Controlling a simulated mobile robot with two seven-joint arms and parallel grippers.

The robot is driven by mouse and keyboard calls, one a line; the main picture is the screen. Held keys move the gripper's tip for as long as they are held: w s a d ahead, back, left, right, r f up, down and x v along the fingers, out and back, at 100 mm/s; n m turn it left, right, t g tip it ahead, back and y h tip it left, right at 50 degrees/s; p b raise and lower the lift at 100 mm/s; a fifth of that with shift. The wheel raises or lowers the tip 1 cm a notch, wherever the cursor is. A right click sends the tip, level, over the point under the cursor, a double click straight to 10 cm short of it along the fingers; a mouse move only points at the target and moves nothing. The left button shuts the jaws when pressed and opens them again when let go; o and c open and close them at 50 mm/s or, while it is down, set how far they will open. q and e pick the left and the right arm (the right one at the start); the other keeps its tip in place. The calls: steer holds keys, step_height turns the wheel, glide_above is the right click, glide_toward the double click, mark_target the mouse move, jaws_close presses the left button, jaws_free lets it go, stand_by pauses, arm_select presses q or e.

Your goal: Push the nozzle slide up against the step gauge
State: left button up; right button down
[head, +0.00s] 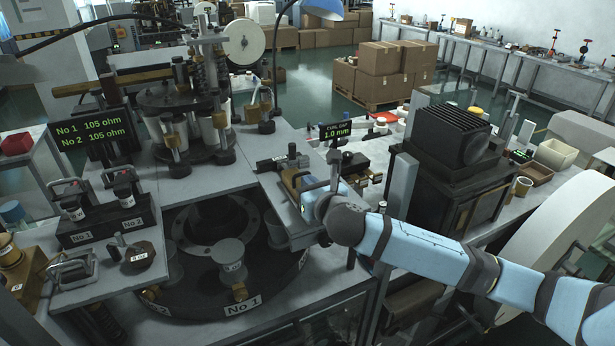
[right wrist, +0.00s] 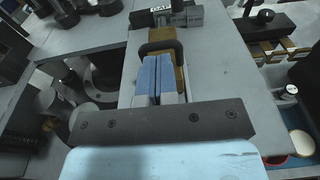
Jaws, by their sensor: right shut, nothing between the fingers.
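The nozzle slide is a brass block (head: 288,176) with a dark loop handle, lying on a grey rail at the middle of the bench. In the right wrist view its brass part (right wrist: 180,38) shows just beyond my fingers. The step gauge (head: 277,163) is a dark, stepped bar beyond the slide; it also shows at the top of the right wrist view (right wrist: 180,17). My right gripper (head: 303,196) is shut and empty, low over the rail. Its blue fingers (right wrist: 158,62) lie side by side at the handle; I cannot tell if they touch. My left gripper is out of view.
A sign (head: 337,130) reads 1.0 mm behind the gauge. A round dark turntable (head: 215,297) sits left of the rail. A black finned machine (head: 447,140) stands right, near my right arm. Gauges and a readout (head: 92,125) stand left.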

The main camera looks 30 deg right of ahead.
steer(key=shift+w+r, duration=0.1)
steer(key=shift+w, duration=0.4)
steer(key=shift+w+d+r, duration=0.1)
steer(key=shift+w+r, duration=0.05)
steer(key=shift+w, duration=0.3)
steer(key=shift+r, duration=0.1)
